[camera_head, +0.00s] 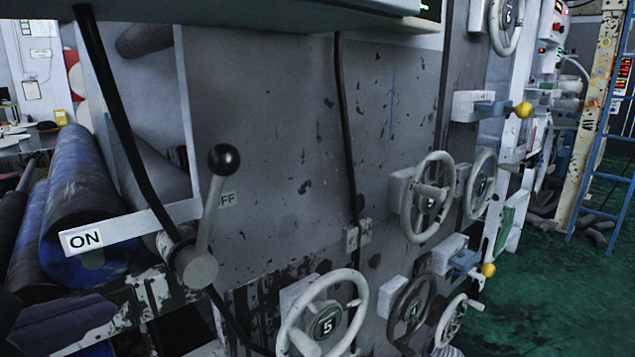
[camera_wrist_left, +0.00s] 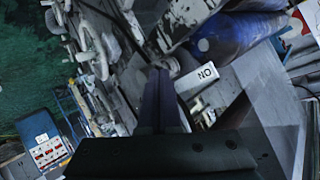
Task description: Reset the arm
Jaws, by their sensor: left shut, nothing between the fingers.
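My left gripper (camera_wrist_left: 160,78) shows in the left wrist view as dark fingers pressed together, empty. In the head view only a dark shape at the lower left edge may belong to my left arm; I cannot tell. The lever (camera_head: 209,215) has a black ball knob and tilts slightly right of upright from its round pivot. It stands beside the OFF label (camera_head: 228,198), partly hiding it. The ON label (camera_head: 84,239) is on a pale bar to the left, and also shows in the wrist view (camera_wrist_left: 207,72). My right gripper is in neither view.
Handwheels (camera_head: 327,322) and yellow-knobbed handles (camera_head: 522,110) jut from the stained grey machine panel (camera_head: 270,110). Large dark blue rollers (camera_head: 80,200) lie at the left. A blue ladder (camera_head: 600,180) stands at the far right. Green floor (camera_head: 540,300) is open at the lower right.

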